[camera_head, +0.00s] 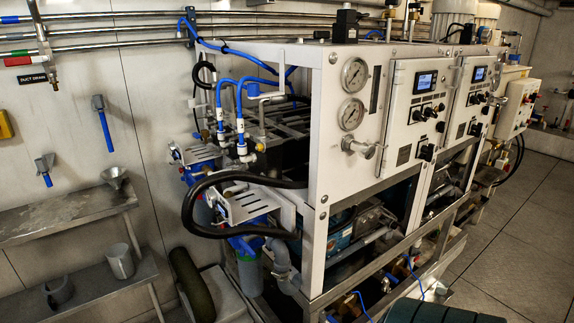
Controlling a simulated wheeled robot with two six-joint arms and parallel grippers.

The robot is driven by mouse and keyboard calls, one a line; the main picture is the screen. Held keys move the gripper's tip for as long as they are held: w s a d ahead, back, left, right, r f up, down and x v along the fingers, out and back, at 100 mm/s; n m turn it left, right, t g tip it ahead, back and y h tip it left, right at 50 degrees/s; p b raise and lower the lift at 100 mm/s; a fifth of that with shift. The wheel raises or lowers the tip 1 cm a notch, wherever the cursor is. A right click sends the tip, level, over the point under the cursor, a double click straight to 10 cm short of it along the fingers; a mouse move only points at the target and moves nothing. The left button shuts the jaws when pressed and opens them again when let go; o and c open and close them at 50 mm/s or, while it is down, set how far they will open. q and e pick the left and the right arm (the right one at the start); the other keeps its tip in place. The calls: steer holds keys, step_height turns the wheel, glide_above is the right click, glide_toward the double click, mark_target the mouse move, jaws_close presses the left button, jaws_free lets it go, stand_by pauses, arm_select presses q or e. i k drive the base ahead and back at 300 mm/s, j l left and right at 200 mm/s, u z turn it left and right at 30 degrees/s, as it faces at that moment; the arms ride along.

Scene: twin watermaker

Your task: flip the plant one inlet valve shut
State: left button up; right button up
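The white watermaker frame (330,150) stands in the middle of the head view, with two control panels on its front. The nearer panel (410,115) has a small lit screen and several black knobs. Two round gauges (354,74) and a metal valve knob (362,148) sit to its left. Blue hoses (228,84) run down to white fittings (241,148) at the frame's left end. I cannot tell which fitting is the plant one inlet valve, or its position. Neither of my grippers shows in this view.
A thick black hose (190,205) loops out at the left end of the frame. Metal shelves (60,222) at the left hold a funnel (114,177) and a metal cup (120,261). Blue-handled tools (105,130) hang on the wall. The tiled floor (510,255) at the right is clear.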

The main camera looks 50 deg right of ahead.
mark_target(243, 242)
steer(key=i+j+z, duration=0.1)
steer(key=z, duration=0.35)
steer(key=j+z, duration=0.6)
steer(key=z, duration=0.3)
steer(key=j+z, duration=0.3)
steer(key=z, duration=0.15)
steer(key=k+j+z, duration=0.1)
steer(key=j, duration=0.35)
steer(key=k+j+z, duration=0.1)
steer(key=j, duration=0.3)
steer(key=k+j+z, duration=0.1)
steer(key=j, duration=0.3)
steer(key=k, duration=0.1)
